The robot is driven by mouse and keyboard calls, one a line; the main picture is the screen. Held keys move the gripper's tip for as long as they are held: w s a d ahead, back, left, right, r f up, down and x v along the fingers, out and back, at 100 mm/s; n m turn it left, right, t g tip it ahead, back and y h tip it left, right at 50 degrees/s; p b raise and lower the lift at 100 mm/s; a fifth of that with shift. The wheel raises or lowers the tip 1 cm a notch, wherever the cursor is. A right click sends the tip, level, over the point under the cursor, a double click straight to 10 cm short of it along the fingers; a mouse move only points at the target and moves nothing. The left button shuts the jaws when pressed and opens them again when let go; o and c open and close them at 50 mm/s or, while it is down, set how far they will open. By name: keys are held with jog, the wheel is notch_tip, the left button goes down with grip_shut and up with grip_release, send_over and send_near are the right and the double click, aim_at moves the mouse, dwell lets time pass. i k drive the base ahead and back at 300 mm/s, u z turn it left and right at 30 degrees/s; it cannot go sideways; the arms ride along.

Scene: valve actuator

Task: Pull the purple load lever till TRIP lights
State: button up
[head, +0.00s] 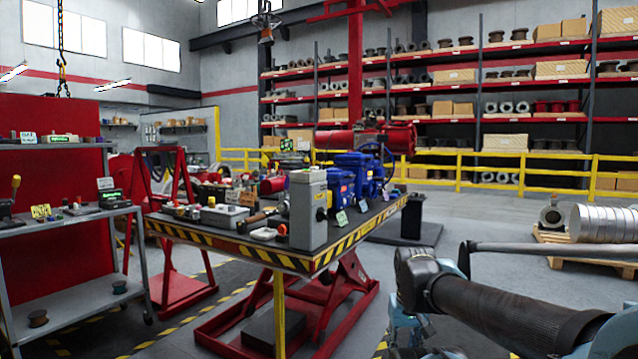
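I cannot make out a purple load lever or a lit TRIP lamp at this size. A lift table (275,257) with a yellow-and-black striped edge stands in the middle of the head view. On it are a grey box-shaped unit (307,212), blue valve actuators (352,180) and several small devices. A small display with green lettering (288,145) shows behind the grey unit; its text is too small to read. My arm reaches in from the lower right, in front of and to the right of the table. My gripper cannot be made out in the view.
A yellow railing (560,157) fronts the shelving.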

aim_at(285, 191)
jog(key=z, duration=0.15)
jog(key=i, duration=0.85)
jog(key=z, duration=0.05)
